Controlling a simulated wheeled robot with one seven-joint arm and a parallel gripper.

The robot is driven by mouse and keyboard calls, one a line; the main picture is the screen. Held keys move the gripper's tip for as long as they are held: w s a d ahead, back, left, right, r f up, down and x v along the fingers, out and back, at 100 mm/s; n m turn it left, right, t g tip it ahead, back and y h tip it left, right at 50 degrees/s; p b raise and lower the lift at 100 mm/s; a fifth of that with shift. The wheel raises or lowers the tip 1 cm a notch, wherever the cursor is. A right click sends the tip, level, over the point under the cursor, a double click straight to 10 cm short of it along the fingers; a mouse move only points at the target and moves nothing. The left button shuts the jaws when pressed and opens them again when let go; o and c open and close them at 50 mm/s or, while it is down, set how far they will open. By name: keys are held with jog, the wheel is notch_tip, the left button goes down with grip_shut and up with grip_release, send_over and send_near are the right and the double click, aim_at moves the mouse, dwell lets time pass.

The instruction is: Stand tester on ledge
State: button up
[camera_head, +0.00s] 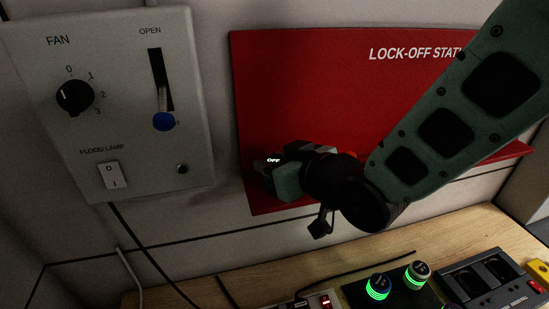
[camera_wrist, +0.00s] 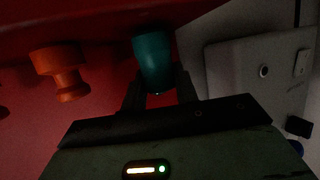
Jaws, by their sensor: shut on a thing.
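My gripper (camera_head: 300,172) is in front of the lower left part of the red lock-off board (camera_head: 300,95). In the wrist view, the fingers of my gripper (camera_wrist: 157,84) are closed on a teal, rounded body (camera_wrist: 153,58), which I take for the tester. In the head view a small grey-teal part of the tester (camera_head: 285,182) shows at the gripper, mostly hidden by the wrist. Small white letters glow beside it. A red ledge (camera_head: 512,151) juts out at the board's right; its left part is hidden by my arm. I cannot tell whether the tester touches anything.
A grey control panel (camera_head: 195,75) with knob, slider and switch is left of the board; it also shows in the wrist view (camera_wrist: 245,75). An orange-red peg (camera_wrist: 65,75) stands out from the board. A wooden bench (camera_head: 470,232) below holds lit buttons (camera_head: 378,287) and cables.

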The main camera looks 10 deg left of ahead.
jog(key=shift+f, duration=0.2)
jog(key=shift+f, duration=0.1)
jog(key=o, duration=1.1)
jog(key=shift+c, duration=0.2)
jog(key=shift+d+r, duration=0.1)
jog(key=shift+r, duration=0.1)
jog(key=b+v, duration=0.7)
jog(key=v, duration=0.5)
jog(key=shift+b, duration=0.35)
